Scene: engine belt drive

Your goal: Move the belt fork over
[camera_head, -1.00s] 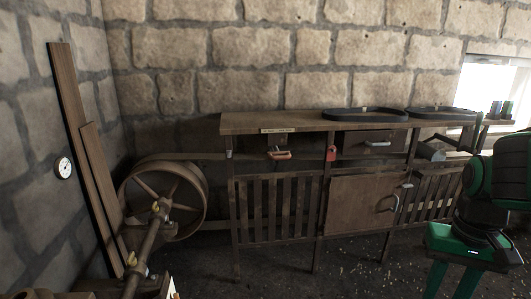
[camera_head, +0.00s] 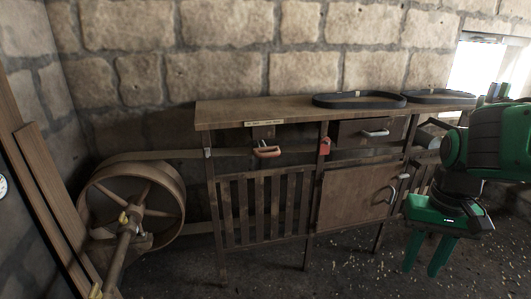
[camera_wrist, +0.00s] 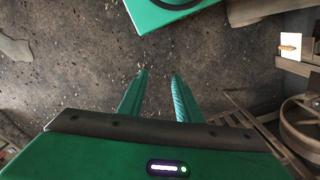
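An orange-red handle (camera_head: 267,152), which looks like the belt fork's grip, sits below a small label strip at the left part of the bench front, by the flat belt (camera_head: 150,155). A red lock-like piece (camera_head: 324,146) hangs on the post to its right. My gripper (camera_head: 422,268) is at the right, pointing down, well apart from the handle and in front of the bench. In the wrist view my gripper (camera_wrist: 158,76) shows two green fingers apart with only floor between them. The handle cannot be made out in the wrist view.
A spoked flywheel (camera_head: 133,205) stands left of the bench; part of a wheel also shows in the wrist view (camera_wrist: 303,122). Planks (camera_head: 45,185) lean at the far left. Black belt loops (camera_head: 360,100) lie on the bench top (camera_head: 260,110).

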